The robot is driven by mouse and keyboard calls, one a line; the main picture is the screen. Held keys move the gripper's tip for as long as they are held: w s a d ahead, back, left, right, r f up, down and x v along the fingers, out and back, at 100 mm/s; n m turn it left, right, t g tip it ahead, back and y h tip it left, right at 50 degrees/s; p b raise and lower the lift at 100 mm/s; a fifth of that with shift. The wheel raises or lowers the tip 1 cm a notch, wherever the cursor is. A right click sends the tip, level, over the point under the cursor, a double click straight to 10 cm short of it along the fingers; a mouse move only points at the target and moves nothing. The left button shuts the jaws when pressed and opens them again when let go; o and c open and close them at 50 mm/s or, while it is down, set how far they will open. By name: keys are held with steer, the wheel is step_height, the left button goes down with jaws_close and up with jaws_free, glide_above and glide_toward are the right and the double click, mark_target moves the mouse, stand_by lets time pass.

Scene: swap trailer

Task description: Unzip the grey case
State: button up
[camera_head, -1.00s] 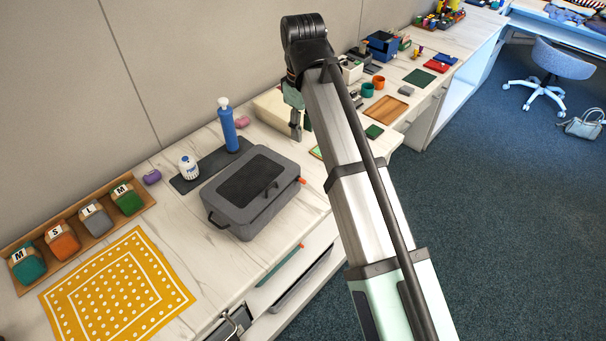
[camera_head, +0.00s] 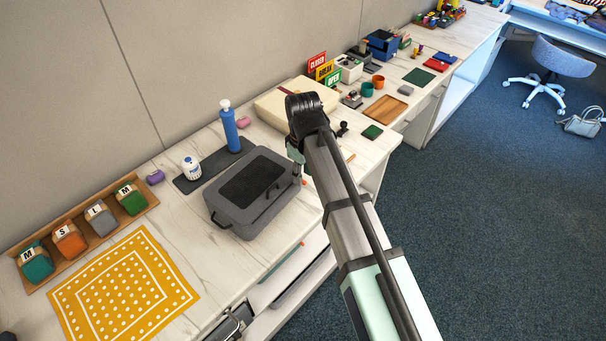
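The grey case (camera_head: 262,212) lies on the counter with its lid down, a dark panel on top and a handle at its left end. A small orange tab (camera_head: 304,182) shows at its right end, partly behind my arm; I take it for the zip pull. My gripper (camera_head: 296,156) is low near the case's far right corner, mostly hidden behind my own wrist. I cannot tell whether it touches the case or whether its fingers are open or shut.
A cream box (camera_head: 272,105) stands beyond my wrist. A yellow dotted cloth (camera_head: 165,300) lies at the left. An open drawer (camera_head: 300,270) is below the counter edge.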

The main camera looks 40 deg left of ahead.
steer(key=shift+f, duration=0.95)
jaws_close()
